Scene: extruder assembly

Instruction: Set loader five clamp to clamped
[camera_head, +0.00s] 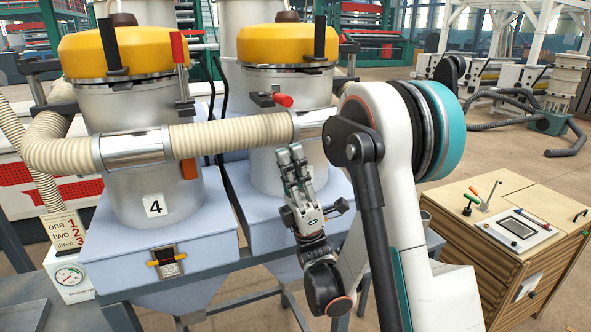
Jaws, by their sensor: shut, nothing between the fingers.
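The loader (262,97) right of the one marked 4 is a grey cylinder with a yellow lid (285,52). I take it as loader five, but no number on it is visible. Its clamp has a red-tipped handle (284,100) that sticks outward, roughly level, below the lid rim. My gripper (291,152) is shut and empty, pointing up in front of this loader's body, below the clamp handle and apart from it in the picture. My gripper and arm hide part of the loader's lower front and right side.
Loader 4 (124,100) stands left, its red clamp handle (178,48) upright. A ribbed hose (230,134) with metal couplings crosses in front of both loaders, between the clamp handle and my gripper in the picture. A wooden cabinet (495,262) with tools stands right.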

